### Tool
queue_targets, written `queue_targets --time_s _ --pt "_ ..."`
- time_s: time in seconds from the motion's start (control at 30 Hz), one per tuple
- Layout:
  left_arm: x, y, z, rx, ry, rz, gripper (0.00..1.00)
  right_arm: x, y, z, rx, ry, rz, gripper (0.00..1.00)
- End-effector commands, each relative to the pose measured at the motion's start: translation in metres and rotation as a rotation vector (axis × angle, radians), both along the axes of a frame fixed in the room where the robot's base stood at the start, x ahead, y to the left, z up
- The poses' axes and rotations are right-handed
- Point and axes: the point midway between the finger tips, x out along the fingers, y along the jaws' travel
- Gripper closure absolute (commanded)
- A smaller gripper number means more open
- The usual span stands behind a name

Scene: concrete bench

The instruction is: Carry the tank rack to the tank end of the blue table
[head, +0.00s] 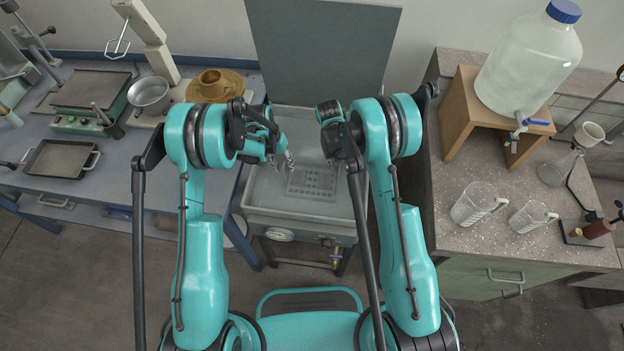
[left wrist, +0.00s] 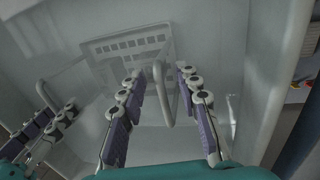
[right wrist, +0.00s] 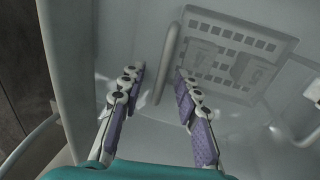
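The tank rack (head: 314,185), a pale grey perforated tray with upright handles, lies inside the grey tank (head: 297,214). In the left wrist view my left gripper (left wrist: 160,74) is open, with one rack handle (left wrist: 168,105) showing between its fingers. In the right wrist view my right gripper (right wrist: 161,70) is open, with the other handle (right wrist: 168,62) between its fingers. Neither gripper's pads visibly press on a handle. The rack's slotted plate also shows beyond the fingers in the right wrist view (right wrist: 240,52). The blue table (head: 107,190) stands left of the tank.
The right bench holds beakers (head: 470,204) and a water jug (head: 530,60). A raised lid (head: 322,45) stands behind the tank.

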Motion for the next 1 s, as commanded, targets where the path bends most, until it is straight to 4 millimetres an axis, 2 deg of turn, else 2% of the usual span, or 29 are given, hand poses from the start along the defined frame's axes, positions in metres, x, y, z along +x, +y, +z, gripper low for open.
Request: queue_targets --time_s 0.37,0.4,0.5,1.0 --pt "-0.0005 -0.0012 -0.0054 0.0 0.0 0.0 0.67 -0.0003 -0.0011 -0.0052 0.0 0.0 0.0 0.68" --pt "-0.0004 -0.0012 -0.0053 0.0 0.0 0.0 0.78 -0.0003 -0.0011 -0.0051 0.0 0.0 0.0 0.78" --pt "-0.0004 -0.0012 -0.0053 0.0 0.0 0.0 1.0 -0.0003 -0.001 -0.0051 0.0 0.0 0.0 1.0" --pt "-0.0003 -0.0011 -0.0047 0.0 0.0 0.0 1.0 -0.0004 -0.001 -0.0046 0.0 0.0 0.001 1.0"
